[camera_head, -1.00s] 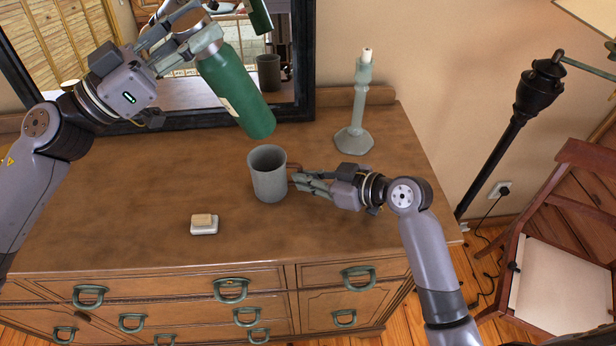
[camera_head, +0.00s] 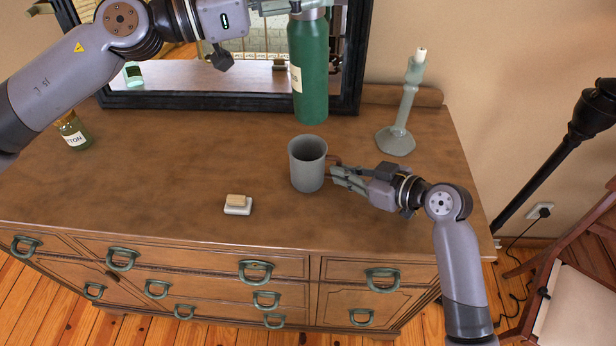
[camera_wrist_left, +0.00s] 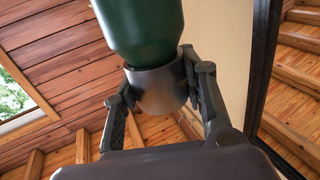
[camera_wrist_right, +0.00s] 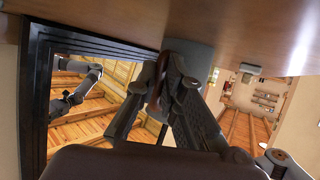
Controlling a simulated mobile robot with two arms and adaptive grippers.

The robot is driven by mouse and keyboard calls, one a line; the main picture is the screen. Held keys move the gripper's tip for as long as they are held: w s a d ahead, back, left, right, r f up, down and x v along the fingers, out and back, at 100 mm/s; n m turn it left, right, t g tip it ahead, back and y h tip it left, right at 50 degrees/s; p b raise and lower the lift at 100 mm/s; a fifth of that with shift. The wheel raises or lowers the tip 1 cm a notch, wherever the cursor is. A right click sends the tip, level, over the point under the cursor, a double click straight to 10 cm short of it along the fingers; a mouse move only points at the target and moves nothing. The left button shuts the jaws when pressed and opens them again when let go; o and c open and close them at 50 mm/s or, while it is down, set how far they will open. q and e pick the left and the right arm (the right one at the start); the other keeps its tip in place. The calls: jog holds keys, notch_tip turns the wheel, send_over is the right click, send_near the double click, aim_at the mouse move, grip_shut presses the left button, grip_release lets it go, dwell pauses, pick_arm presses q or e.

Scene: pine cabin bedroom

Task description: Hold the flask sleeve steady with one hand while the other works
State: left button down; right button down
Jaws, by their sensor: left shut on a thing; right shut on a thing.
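The grey flask sleeve (camera_head: 307,168) stands upright on the dresser top. My right gripper (camera_head: 340,174) is shut at its right side, on the brown handle (camera_wrist_right: 153,95), which shows between the fingers in the right wrist view. The green flask (camera_head: 311,75), with a pale label, hangs upright in the air; its base appears just above the sleeve's mouth in the head view. My left gripper (camera_head: 290,6), partly cut off at the top edge, is shut on the flask's grey top end (camera_wrist_left: 158,92). The inside bottom of the sleeve is hidden.
A black-framed mirror (camera_head: 210,100) stands behind. A lamp post (camera_head: 570,140) and chair are at right.

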aim_at(305, 63)
pick_arm(q)
jog(key=shift+w+r+y, duration=0.2)
jog(key=shift+w+y, duration=0.1)
jog(key=shift+w, duration=0.05)
notch_tip(305, 63, down, 10)
dwell(0.4)
jog(key=shift+f, duration=0.15)
jog(key=shift+f, duration=0.4)
jog(key=c, duration=1)
grip_release()
